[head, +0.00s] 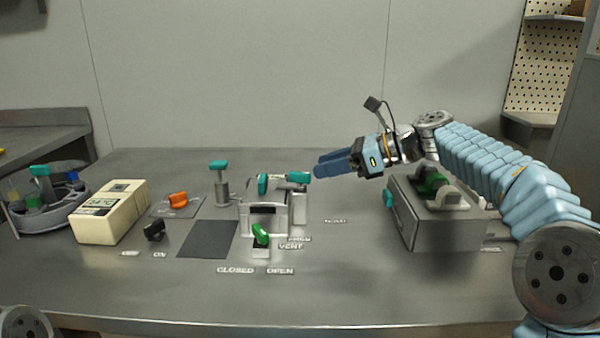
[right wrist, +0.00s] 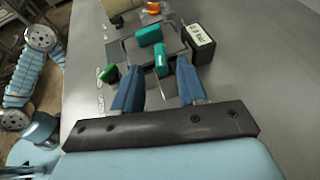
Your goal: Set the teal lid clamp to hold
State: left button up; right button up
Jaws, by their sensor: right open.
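A steel vessel (head: 272,216) stands mid-table with two teal handles on top, one at its left (head: 263,184) and one at its right (head: 299,177). I take the right one for the lid clamp; I cannot tell its setting. White lettering, partly unreadable, lies on the table to the vessel's right. My right gripper (head: 317,164) is open and empty, just right of and slightly above the right handle. In the right wrist view, that teal handle (right wrist: 161,62) shows ahead, between the blue fingers and apart from them. My left gripper is out of view.
A grey box (head: 440,226) with a green part sits below my right arm. A green lever (head: 260,233) stands before the vessel. A teal-topped post (head: 220,180), orange knob (head: 178,200) and cream meter (head: 112,212) are left. A black labelled block (right wrist: 198,44) shows in the wrist view.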

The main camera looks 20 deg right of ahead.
aim_at(301, 172)
jog(key=x, duration=0.6)
jog(key=shift+w+a+f, duration=0.15)
jog(key=shift+a, duration=0.2)
jog(key=shift+c, duration=0.4)
